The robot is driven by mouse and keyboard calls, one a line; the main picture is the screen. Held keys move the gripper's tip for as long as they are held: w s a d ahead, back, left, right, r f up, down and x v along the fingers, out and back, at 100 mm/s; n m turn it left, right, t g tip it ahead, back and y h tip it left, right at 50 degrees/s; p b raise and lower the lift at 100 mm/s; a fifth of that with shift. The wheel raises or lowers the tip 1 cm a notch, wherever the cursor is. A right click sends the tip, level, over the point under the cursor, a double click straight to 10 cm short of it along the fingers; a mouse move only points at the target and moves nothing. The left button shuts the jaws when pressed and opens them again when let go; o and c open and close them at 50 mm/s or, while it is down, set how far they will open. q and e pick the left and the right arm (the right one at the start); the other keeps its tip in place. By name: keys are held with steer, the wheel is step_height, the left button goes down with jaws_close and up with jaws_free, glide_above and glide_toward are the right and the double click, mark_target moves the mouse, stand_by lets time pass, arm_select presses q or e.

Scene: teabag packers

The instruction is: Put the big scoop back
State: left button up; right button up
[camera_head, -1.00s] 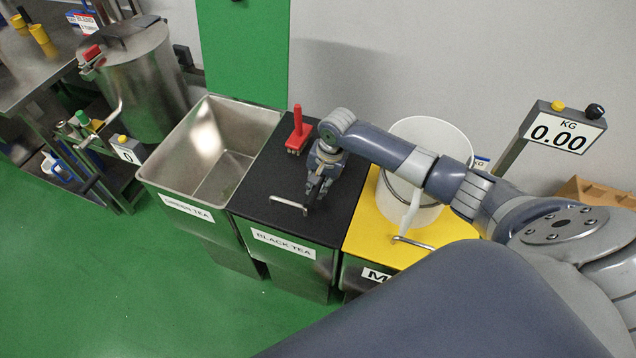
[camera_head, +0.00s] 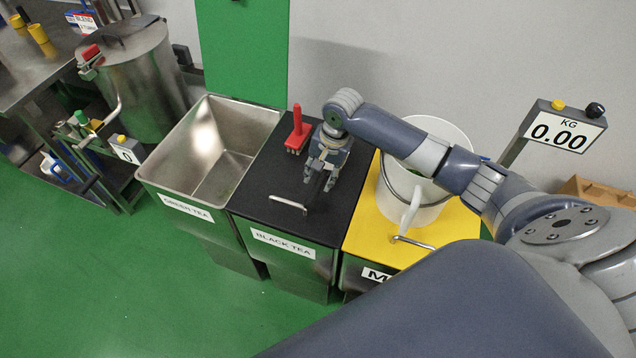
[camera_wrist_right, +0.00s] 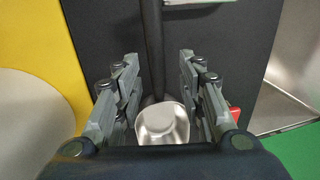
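The scoop shows in the right wrist view with a shiny metal bowl (camera_wrist_right: 162,122) and a dark straight handle (camera_wrist_right: 153,45). It lies over the black lid (camera_head: 262,180) of the black tea bin. My right gripper (camera_head: 322,175) is above this lid, pointing down. In the wrist view its two fingers (camera_wrist_right: 158,70) are spread on either side of the scoop, with clear gaps to the handle. In the head view the dark scoop is hard to make out against the lid and gripper. My left gripper is in neither view.
A red brush-like tool (camera_head: 297,132) stands on the lid left of the gripper. An open green tea bin (camera_head: 165,180) is further left. A white bucket (camera_head: 440,128) stands on the yellow lid (camera_head: 372,232) to the right, under my arm. A scale display (camera_head: 563,131) is at right.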

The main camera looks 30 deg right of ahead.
step_height(320, 180, up, 7)
steer(key=s, duration=0.1)
steer(key=shift+d+r+b, duration=0.2)
steer(key=shift+d+b, duration=0.1)
steer(key=shift+d, duration=0.15)
